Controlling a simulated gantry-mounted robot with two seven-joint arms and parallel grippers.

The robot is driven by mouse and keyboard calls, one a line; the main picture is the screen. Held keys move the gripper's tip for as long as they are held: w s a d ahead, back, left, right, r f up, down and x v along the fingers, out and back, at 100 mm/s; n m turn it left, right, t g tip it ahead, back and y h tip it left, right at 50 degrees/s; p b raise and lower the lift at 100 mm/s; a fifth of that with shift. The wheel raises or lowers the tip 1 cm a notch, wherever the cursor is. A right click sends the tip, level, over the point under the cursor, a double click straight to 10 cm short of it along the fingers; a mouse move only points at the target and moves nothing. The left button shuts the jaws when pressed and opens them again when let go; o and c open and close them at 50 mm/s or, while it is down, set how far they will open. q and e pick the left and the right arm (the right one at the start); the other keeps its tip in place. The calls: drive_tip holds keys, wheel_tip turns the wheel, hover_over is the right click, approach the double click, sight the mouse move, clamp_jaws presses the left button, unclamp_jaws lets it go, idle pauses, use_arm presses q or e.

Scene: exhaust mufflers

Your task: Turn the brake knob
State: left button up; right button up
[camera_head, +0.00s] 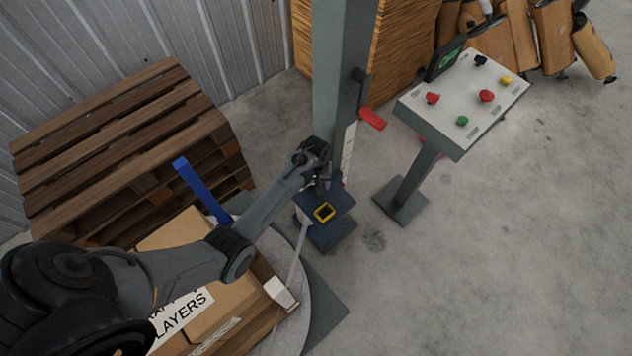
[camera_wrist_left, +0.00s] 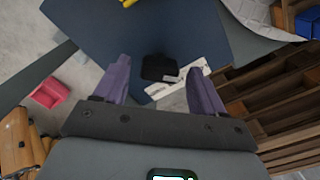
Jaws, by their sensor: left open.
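A dark block that may be the brake knob (camera_wrist_left: 160,68) shows in the left wrist view, on the blue-grey face of the wrapping machine, beside a white label strip (camera_wrist_left: 186,82). My left gripper (camera_wrist_left: 157,64) is open, with its two purple fingers apart on either side of the block in that view. I cannot tell whether they touch it. In the head view my left gripper (camera_head: 322,176) is at the lower part of the grey-green mast (camera_head: 341,70), just above the dark carriage (camera_head: 340,197). The knob is hidden there. My right gripper is not in view.
A red handle (camera_head: 372,118) sticks out from the mast, close to my left gripper. A control panel (camera_head: 455,100) with several buttons stands on the right. Wooden pallets (camera_head: 120,140) and a loaded turntable (camera_head: 318,310) are on the left. The concrete floor at lower right is clear.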

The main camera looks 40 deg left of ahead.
use_arm(q)
drive_tip(key=c, duration=1.1)
drive_tip(key=shift+o, duration=0.2)
drive_tip(key=shift+r+m+p, duration=0.25)
drive_tip(key=shift+m+p, duration=0.55)
drive_tip(key=shift+p, duration=0.3)
drive_tip(key=shift+m+p, duration=1)
drive_tip(key=shift+m, duration=0.2)
drive_tip(key=m+p, duration=0.1)
drive_tip(key=m, duration=0.2)
drive_tip(key=shift+f+p, duration=0.1)
drive_tip(key=shift+p, duration=0.2)
drive_tip(key=shift+f+m+p, duration=0.1)
drive_tip(key=shift+m+p, duration=0.2)
drive_tip(key=shift+m, duration=0.6)
drive_tip(key=o, duration=1.1)
drive_tip(key=shift+c, duration=0.2)
